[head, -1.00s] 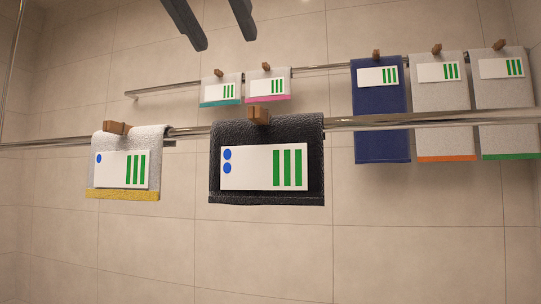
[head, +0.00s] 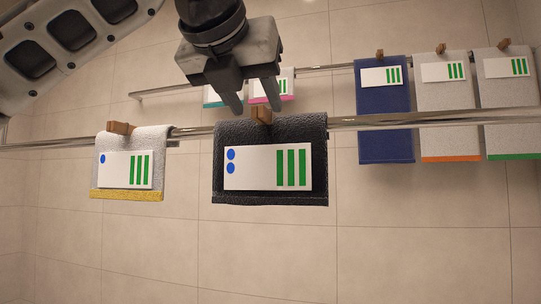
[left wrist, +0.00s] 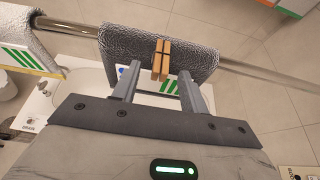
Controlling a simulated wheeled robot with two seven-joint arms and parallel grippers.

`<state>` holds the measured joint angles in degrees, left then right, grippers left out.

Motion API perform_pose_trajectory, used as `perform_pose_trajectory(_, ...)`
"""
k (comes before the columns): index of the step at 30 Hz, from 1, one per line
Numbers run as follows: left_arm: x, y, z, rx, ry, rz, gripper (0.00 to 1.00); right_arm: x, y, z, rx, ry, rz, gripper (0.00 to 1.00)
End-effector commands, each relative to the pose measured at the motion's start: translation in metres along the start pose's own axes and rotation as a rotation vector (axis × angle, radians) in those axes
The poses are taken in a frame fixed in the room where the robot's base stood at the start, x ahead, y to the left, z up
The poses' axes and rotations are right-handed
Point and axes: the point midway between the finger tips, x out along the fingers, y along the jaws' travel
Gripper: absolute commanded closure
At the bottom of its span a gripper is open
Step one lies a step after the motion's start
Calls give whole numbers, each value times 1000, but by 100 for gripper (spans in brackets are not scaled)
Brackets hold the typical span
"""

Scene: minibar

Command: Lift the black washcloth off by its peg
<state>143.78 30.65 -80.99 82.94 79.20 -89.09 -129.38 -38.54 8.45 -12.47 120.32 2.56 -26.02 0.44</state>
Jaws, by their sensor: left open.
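The black washcloth (head: 270,192) hangs over the near metal rail in the head view, with a white label bearing two blue dots and three green bars. A wooden peg (head: 261,115) is clipped at its top. My left gripper (head: 253,110) is open and points down at the peg, its fingers partly in front of it in the head view. In the left wrist view, the peg (left wrist: 161,60) lies between the lines of the open fingers, just beyond their tips; the washcloth (left wrist: 195,52) looks grey there. My right gripper is not in view.
A white washcloth with a yellow hem (head: 128,188) and its own peg hangs on the near rail (head: 430,119) to the left. Behind, a far rail (head: 325,69) carries a blue towel (head: 385,125), grey towels and small cloths.

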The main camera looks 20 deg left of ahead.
Motion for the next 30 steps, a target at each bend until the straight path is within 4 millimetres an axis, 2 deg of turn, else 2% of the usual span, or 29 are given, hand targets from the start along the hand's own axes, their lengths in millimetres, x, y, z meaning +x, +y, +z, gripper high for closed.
perform_pose_trajectory(3,16,0,0,-1,2,0,56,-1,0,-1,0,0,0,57)
perform_pose_trajectory(6,23,0,0,-1,0,-1,56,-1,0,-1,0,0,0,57)
perform_pose_trajectory(13,25,0,0,-1,0,-1,56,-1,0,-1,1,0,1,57)
perform_pose_trajectory(14,25,0,0,0,0,-1,62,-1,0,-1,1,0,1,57)
perform_pose_trajectory(18,25,0,0,0,0,-1,100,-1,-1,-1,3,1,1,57)
perform_pose_trajectory(30,23,0,3,-1,-1,-2,100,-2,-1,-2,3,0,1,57)
